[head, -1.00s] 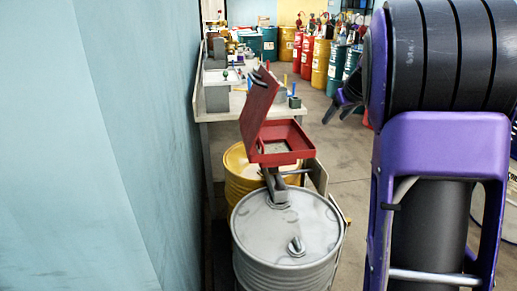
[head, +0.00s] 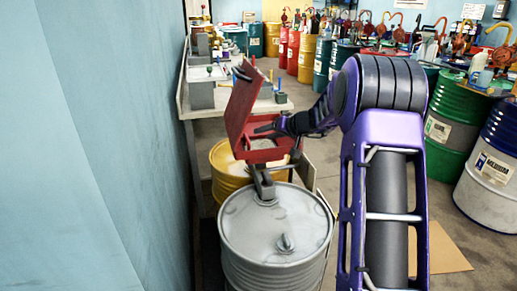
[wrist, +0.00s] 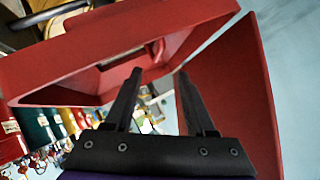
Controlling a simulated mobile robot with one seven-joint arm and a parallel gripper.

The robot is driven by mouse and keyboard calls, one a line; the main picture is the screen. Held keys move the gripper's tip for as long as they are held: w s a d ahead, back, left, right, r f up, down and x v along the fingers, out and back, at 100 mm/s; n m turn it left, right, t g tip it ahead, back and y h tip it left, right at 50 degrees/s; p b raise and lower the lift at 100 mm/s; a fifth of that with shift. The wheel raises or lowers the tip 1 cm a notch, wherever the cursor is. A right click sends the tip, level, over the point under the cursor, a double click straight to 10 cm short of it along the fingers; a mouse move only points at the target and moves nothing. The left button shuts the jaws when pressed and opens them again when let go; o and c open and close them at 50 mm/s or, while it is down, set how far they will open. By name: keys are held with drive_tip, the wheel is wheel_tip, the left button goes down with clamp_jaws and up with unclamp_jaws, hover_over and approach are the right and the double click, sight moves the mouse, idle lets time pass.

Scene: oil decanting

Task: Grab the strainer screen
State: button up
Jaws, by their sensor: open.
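The red box (head: 268,156) with its lid (head: 240,105) raised stands above the grey drum. A greyish patch inside it, in the head view, looks like the strainer screen (head: 262,144), partly hidden by my gripper. My gripper (head: 258,130) reaches in from the right, over or at the box opening, in front of the lid. In the wrist view my gripper (wrist: 159,72) is open, its two dark fingers apart with nothing held. The red box (wrist: 60,70) fills the upper left there and the lid (wrist: 225,90) is at the right. I cannot make out the screen clearly in the wrist view.
The grey drum (head: 275,230) stands in front, a yellow drum (head: 228,165) behind it. A workbench (head: 200,100) runs along the blue wall (head: 90,150) at left. A green drum (head: 455,120) and other drums stand at right. Flat cardboard (head: 445,250) lies on the floor.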

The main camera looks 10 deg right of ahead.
drive_tip(key=x, duration=0.9)
drive_tip(key=shift+f+p, duration=0.15)
drive_tip(key=shift+p, duration=0.25)
drive_tip(key=shift+s, duration=0.1)
clamp_jaws()
idle(0.9)
